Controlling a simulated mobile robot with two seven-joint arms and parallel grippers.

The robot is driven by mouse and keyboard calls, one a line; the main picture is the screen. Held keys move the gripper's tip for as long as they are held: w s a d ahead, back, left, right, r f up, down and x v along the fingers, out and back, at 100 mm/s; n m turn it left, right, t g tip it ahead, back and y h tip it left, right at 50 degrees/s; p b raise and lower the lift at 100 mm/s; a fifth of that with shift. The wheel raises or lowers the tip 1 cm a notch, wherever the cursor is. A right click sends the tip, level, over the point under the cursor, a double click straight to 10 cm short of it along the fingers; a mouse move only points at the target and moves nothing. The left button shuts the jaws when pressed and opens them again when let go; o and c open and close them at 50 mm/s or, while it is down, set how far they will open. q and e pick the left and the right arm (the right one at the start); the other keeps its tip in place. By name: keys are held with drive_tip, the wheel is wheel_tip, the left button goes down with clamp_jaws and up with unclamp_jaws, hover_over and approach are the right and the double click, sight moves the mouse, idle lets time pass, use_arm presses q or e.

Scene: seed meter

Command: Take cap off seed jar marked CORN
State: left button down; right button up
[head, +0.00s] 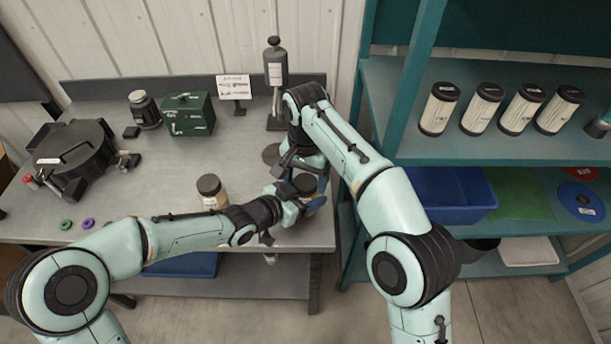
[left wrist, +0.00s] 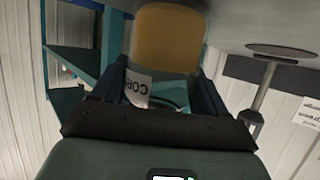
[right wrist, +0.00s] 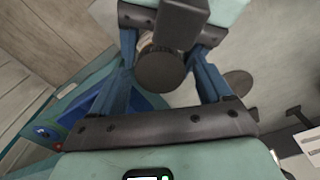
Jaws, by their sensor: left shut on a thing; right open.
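The CORN jar (left wrist: 168,38) shows yellow contents and a white label, partly hidden, reading "COR" in the left wrist view. My left gripper (head: 303,203) is shut around its body near the bench's right front corner. The jar's dark round cap (right wrist: 160,70) shows from above in the right wrist view and in the head view (head: 305,183). My right gripper (right wrist: 165,75) is open, with its blue fingers on either side of the cap. I cannot tell whether either finger touches it. In the head view, the grippers hide most of the jar.
A second dark-capped jar (head: 212,192) stands left of my left gripper. A black round device (head: 72,158), green box (head: 188,114) and stand (head: 276,75) are on the bench (head: 150,190). Several capped canisters line the teal shelf (head: 400,100) at right.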

drive_tip(key=shift+c, duration=0.3)
drive_tip(key=c, duration=1)
drive_tip(key=shift+n, duration=1.7)
drive_tip(key=o, duration=1.1)
drive_tip(key=shift+o, duration=0.2)
drive_tip(key=shift+r, duration=2.3)
use_arm(q)
unclamp_jaws()
